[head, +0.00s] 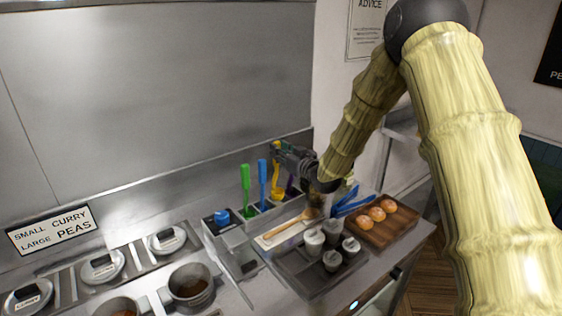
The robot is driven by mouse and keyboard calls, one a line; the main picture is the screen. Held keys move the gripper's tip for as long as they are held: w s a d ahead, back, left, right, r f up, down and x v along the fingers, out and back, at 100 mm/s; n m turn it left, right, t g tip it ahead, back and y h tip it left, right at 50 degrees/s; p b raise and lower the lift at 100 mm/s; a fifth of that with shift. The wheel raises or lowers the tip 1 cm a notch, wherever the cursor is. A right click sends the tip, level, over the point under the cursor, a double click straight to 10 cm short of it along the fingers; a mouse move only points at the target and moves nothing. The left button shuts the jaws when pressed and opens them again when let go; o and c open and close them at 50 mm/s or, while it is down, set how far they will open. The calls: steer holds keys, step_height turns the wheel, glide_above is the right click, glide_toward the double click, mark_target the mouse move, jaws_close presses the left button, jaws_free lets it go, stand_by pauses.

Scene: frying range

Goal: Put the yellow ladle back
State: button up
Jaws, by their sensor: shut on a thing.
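The yellow ladle (276,185) stands roughly upright at the utensil holder (250,219), to the right of the blue-handled utensil (262,178) and the green-handled utensil (246,184). My gripper (279,153) is at the upper part of the yellow ladle and shut on it. A purple-handled utensil (290,189) shows just right of the ladle, partly behind my gripper. The ladle's lower end is hidden at the holder, so I cannot tell whether it is inside a slot or just above it.
A dark tray (297,277) with several cups, blue tongs (349,202) and a wooden board (386,240) with several buns are at the right. Pots and lidded containers stand left. The steel back wall (150,100) rises close behind.

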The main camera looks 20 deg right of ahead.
steer(key=f+p, duration=0.1)
steer(key=f, duration=0.3)
steer(key=shift+s+f, duration=0.1)
steer(key=shift+s, duration=0.1)
steer(key=o, duration=1)
steer(key=shift+w+d, duration=0.1)
steer(key=shift+p, duration=0.3)
steer(key=b+v, duration=0.4)
steer(key=v, duration=0.8)
steer(key=shift+d, duration=0.15)
